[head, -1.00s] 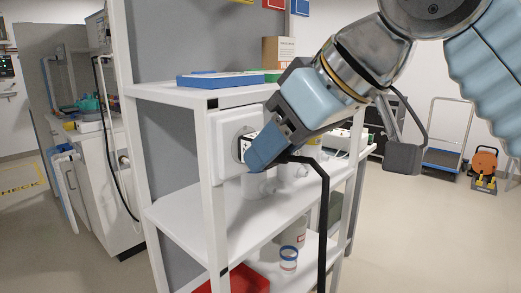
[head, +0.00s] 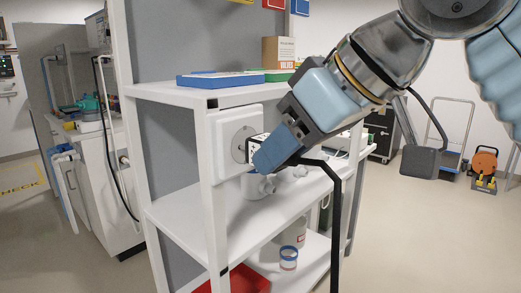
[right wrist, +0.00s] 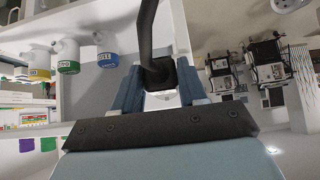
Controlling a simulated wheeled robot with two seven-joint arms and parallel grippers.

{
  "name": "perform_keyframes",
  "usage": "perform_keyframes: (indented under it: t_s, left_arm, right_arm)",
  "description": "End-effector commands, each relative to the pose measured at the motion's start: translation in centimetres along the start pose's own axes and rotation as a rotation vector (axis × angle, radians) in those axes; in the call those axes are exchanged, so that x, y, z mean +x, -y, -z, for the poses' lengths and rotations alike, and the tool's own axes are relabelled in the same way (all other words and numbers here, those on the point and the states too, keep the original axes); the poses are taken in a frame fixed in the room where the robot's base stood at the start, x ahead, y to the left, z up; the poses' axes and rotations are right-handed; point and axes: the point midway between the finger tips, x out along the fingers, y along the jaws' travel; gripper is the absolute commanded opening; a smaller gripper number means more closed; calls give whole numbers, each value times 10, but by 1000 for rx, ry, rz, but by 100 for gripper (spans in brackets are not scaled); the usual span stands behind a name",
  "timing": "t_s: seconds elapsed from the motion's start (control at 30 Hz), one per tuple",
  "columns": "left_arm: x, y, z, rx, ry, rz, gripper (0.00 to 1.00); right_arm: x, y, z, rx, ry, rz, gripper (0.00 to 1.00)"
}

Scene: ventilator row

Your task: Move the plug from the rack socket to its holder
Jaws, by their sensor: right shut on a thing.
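The rack socket (head: 240,145) is a round grey recess in a white plate on the end of the white shelf rack. My right gripper (head: 268,156) is shut on the plug (head: 256,148), just right of the socket. The plug's pale front end shows past the fingertips, and the socket face is largely uncovered. A black cable (head: 336,215) runs from the plug down to the right. In the right wrist view the dark plug (right wrist: 159,74) sits between the blue fingers, its cable (right wrist: 147,28) rising. My left gripper is out of view. I cannot make out the holder.
The rack's top shelf bears a blue flat box (head: 220,79) and a cardboard box (head: 277,51). A white mug (head: 255,186) stands on the shelf below the socket. A red bin (head: 245,280) sits low.

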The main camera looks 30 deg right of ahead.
Motion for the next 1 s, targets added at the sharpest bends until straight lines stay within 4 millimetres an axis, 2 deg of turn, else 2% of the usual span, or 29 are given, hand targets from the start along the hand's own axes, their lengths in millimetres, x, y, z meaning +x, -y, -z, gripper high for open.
perform_keyframes:
  t_s: [1.0]
  left_arm:
    - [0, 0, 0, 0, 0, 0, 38]
  right_arm:
    - [-27, 0, -29, 0, -1, -1, 0]
